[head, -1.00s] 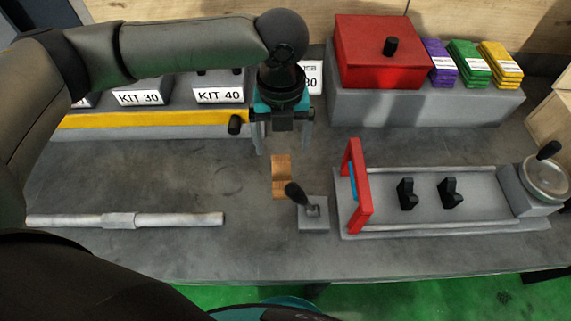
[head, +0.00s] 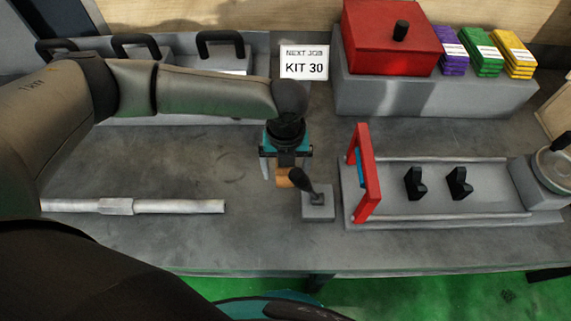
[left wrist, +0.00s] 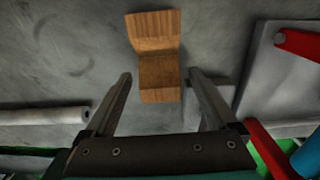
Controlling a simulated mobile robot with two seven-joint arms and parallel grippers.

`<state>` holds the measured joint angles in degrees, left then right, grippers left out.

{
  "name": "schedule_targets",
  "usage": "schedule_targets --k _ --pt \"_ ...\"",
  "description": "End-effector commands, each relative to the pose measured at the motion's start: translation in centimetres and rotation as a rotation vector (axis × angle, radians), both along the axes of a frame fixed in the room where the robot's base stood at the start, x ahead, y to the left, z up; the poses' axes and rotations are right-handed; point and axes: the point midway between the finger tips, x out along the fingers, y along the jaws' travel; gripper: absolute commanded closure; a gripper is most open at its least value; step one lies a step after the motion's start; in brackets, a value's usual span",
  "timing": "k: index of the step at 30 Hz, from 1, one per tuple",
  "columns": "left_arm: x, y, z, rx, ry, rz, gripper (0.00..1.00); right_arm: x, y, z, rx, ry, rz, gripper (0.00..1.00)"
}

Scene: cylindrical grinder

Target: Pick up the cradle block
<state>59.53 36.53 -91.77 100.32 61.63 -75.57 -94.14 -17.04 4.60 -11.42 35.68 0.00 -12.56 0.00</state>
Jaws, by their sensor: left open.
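The cradle block is a small wooden block with a stepped or notched top (head: 283,181), on the grey bench. In the left wrist view the block (left wrist: 158,58) is upper centre, with its near part between the finger lines. My left gripper (head: 286,170) is over the block and hides much of it in the head view. In the left wrist view its two fingers (left wrist: 162,77) are open and apart, one on each side, with gaps to the wood. Whether the tips are at block height cannot be told. My right gripper is not in view.
A small grey base with a black lever (head: 318,204) stands just right of the block. Further right is a grey fixture with a red upright frame (head: 364,172). A pale stepped shaft (head: 135,206) lies left. A red box (head: 388,38) stands behind.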

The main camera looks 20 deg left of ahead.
Motion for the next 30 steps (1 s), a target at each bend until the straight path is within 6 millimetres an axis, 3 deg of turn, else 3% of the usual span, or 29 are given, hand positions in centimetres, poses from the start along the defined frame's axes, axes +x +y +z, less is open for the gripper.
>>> schedule_targets --k 8,30 --pt "0.00 -0.01 -0.19 -0.001 0.000 0.000 0.11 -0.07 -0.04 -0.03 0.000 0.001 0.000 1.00" --pt "0.02 0.00 -0.16 0.000 0.000 0.000 0.94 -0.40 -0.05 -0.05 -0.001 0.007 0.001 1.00"
